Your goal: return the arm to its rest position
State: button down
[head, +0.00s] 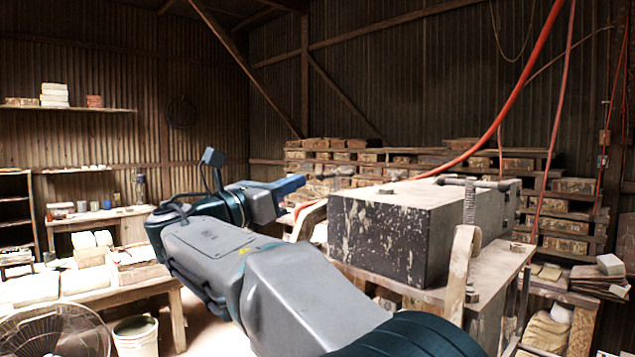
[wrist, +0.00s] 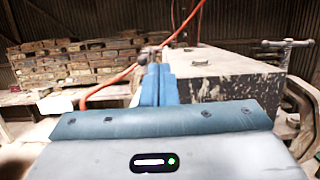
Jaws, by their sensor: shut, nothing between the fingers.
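My arm reaches up and away from the bottom of the head view, its grey links bent to the left. My gripper (head: 292,184) is at the end, pointing right, level with the upper part of the tile press. In the wrist view its blue fingers (wrist: 159,85) stand side by side, closed together, with nothing between them. The tile press (head: 400,225), a dark block with chipped paint, stands just right of my gripper in the head view. It also shows at the right of the wrist view (wrist: 225,75). A gap between fingertips and press is hard to judge.
A red hose (head: 500,115) hangs over the press. A worktable (head: 110,285) with pale blocks stands at the left, a bucket (head: 136,335) and a fan (head: 52,332) near it. Shelves of stacked tiles (head: 570,225) line the back. The air above my arm looks clear.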

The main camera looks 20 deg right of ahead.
jog(key=s+d+f+m+g+y+b, duration=0.1)
jog(key=s+d+f+m+y, duration=0.3)
jog(key=f, duration=0.8)
jog(key=s+d+f+m+g+y+b, duration=0.15)
jog(key=s+f+m+y, duration=0.45)
jog(key=f, duration=0.7)
jog(key=s+a+f+m+y+b, duration=0.1)
jog(key=s+a+f+m+y, duration=0.3)
jog(key=f, duration=0.5)
jog(key=s+a+f+m+g+y+b, duration=0.1)
jog(key=s+a+f+m+y, duration=0.4)
jog(key=s+f+m, duration=0.3)
notch_tip(320, 180, down, 2)
jog(key=shift+s, duration=1.25)
